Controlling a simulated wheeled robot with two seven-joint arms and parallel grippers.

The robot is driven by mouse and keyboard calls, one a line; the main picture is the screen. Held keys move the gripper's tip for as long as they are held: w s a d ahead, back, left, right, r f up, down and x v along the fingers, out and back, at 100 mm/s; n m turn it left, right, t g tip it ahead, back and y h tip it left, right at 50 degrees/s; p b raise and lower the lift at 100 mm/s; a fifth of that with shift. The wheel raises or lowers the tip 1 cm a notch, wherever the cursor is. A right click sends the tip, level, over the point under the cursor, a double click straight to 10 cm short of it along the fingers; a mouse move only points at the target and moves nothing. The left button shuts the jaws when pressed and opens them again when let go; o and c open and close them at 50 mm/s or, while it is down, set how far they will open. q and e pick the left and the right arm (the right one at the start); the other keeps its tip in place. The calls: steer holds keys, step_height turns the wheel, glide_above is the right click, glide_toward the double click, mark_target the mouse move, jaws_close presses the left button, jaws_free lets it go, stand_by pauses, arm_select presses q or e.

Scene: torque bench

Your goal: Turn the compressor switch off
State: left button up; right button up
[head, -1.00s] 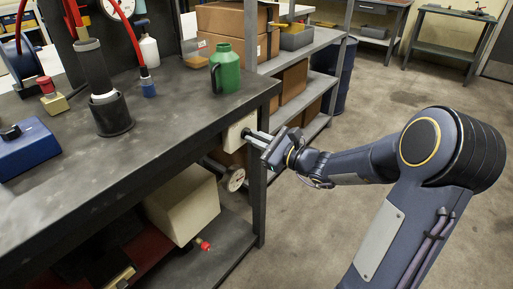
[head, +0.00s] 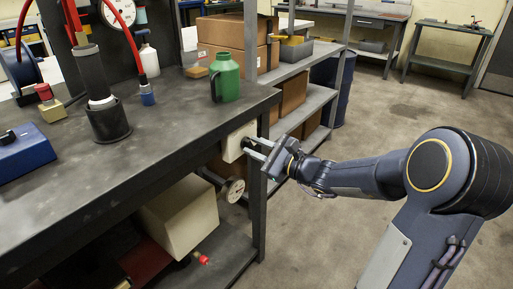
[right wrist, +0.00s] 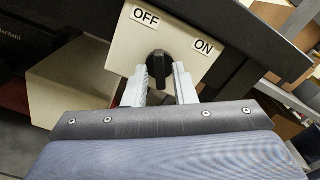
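The compressor switch is a black knob (right wrist: 159,68) on a cream box (right wrist: 125,50) with an OFF label at upper left and an ON label at right. The knob's long axis stands upright in the right wrist view, its upper end towards the OFF side. The box (head: 236,142) also shows under the bench's right end in the head view. My right gripper (right wrist: 160,72) is open, with one finger on each side of the knob. I cannot tell whether either finger touches it. In the head view my right gripper (head: 249,148) reaches the box from the right. My left gripper is out of view.
The dark bench top (head: 165,125) lies just above the box, with a green jug (head: 227,80) near its corner. A bench leg (head: 260,200) stands close to the gripper. A round gauge (head: 234,190) hangs below. The floor at right is clear.

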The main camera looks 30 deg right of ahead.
steer(key=shift+o, duration=0.5)
steer(key=shift+s+d, duration=0.15)
steer(key=shift+s, duration=0.15)
steer(key=p+v, duration=0.1)
steer(key=v, duration=0.6)
